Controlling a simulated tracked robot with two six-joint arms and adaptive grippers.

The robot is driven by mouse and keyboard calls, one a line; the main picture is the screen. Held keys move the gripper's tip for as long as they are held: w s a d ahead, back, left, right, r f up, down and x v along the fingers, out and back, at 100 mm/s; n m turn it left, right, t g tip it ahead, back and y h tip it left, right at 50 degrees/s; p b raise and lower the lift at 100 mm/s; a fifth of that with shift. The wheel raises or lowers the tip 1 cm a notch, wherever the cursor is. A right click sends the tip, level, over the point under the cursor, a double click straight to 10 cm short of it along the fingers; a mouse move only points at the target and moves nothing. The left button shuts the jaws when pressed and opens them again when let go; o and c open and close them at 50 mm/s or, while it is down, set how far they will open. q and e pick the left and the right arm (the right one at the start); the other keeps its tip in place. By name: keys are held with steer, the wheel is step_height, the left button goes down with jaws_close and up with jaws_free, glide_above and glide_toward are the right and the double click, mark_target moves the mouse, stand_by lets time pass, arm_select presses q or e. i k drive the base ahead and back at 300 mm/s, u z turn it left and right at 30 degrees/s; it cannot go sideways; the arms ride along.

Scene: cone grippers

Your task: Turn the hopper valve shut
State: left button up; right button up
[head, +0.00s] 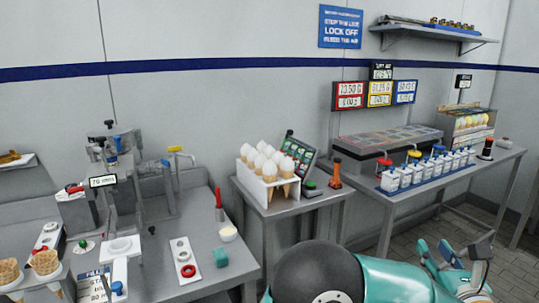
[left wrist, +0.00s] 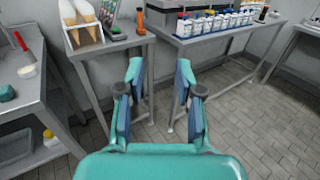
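The dispensing machine (head: 110,170) stands on the left bench in the head view, with a display reading about 70. A yellow handle (head: 176,149) on a grey post beside it and a small blue knob (head: 119,143) on its upper part look like possible valve parts. I cannot tell which is the hopper valve, or its position. My left gripper (head: 458,256) is far to the right of the machine, over the floor by the right bench. In the left wrist view the left gripper (left wrist: 160,92) is open, with nothing between its teal fingers. My right gripper is not in view.
A rack of white-topped cones (head: 268,176) stands on the middle table. Several blue-labelled bottles (head: 425,170) line the right bench. A red-handled tool (head: 219,205), a white bowl (head: 228,234) and a teal block (head: 221,257) are on the left bench. Tiled floor lies below the gripper.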

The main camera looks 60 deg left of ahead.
mark_target(166, 163)
steer(key=z, duration=1)
steer(key=i, duration=0.15)
steer(key=u, duration=3.05)
steer(key=i, duration=1)
steer(key=z, duration=0.2)
steer(key=k, duration=0.85)
steer(key=u, duration=0.2)
steer(key=i, duration=0.85)
steer(key=z, duration=0.1)
